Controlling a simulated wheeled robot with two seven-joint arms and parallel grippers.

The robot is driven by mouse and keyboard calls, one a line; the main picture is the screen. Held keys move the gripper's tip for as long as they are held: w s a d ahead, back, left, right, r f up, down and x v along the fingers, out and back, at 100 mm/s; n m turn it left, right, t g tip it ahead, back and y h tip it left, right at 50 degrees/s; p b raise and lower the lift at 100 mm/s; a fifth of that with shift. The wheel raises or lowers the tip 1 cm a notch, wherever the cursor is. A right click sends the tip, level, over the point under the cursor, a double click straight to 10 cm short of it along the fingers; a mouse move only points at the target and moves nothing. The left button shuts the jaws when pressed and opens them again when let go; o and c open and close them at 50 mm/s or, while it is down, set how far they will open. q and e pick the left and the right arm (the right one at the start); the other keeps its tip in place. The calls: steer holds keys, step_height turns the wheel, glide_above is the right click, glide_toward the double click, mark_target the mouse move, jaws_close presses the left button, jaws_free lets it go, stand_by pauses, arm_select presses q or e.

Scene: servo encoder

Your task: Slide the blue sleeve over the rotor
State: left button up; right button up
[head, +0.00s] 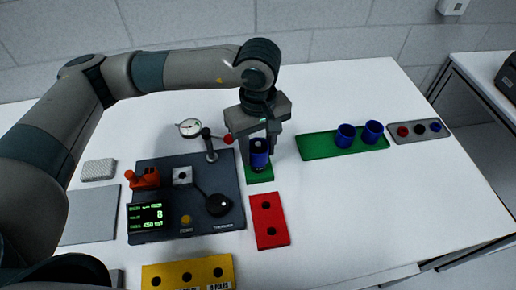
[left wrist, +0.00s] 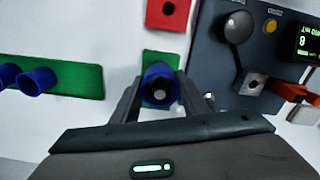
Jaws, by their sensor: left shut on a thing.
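My left gripper (head: 258,150) is shut on a blue sleeve (head: 260,158), held upright over a small green base (head: 259,178). In the left wrist view the fingers (left wrist: 160,95) grip the sleeve (left wrist: 146,73) from both sides, above the green base (left wrist: 155,58). A dark part, likely the rotor, shows just under the sleeve's lower end. How far the sleeve is around it I cannot tell. Two more blue sleeves (head: 345,137) (head: 373,132) stand on a green tray (head: 318,145). My right gripper is not in view.
A red block (head: 268,222) and a yellow block (head: 190,273) lie in front. A grey tray (head: 420,137) is far right. The table's right front is clear.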

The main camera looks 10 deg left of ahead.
arm_select(q)
steer(key=shift+a+f, duration=0.1)
steer(key=shift+f, duration=0.1)
steer(key=o, duration=1.4)
steer(key=shift+f, duration=0.1)
